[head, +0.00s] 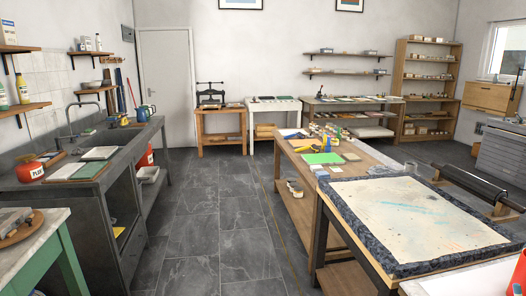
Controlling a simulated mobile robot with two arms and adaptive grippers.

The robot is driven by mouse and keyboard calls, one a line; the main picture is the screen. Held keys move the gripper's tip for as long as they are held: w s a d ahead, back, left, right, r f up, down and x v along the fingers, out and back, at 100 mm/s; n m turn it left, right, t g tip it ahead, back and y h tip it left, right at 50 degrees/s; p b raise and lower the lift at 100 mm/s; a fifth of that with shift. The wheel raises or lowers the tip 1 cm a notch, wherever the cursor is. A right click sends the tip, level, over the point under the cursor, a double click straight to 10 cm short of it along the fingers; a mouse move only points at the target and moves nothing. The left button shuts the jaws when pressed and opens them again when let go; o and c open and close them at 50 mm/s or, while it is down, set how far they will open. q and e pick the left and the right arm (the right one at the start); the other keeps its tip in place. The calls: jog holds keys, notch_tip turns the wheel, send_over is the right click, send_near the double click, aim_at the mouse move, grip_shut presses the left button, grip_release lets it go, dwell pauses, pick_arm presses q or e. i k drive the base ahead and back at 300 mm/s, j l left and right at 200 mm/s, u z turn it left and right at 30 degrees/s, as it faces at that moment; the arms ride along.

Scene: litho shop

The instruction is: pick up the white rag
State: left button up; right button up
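I cannot make out a white rag with certainty in the head view. A pale item (148,174) lies on the low shelf beneath the sink counter at the left, too small to identify. A flat white surface or sheet (470,281) shows at the bottom right edge, partly cut off. Neither of my grippers is in view.
The long grey sink counter (50,200) stands left, with a red can (30,171) on it. A wooden table (345,160) with a green sheet (322,158) stands behind. The tiled aisle (205,230) is clear.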

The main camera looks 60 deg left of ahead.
aim_at(314, 169)
jog(key=u, duration=1.7)
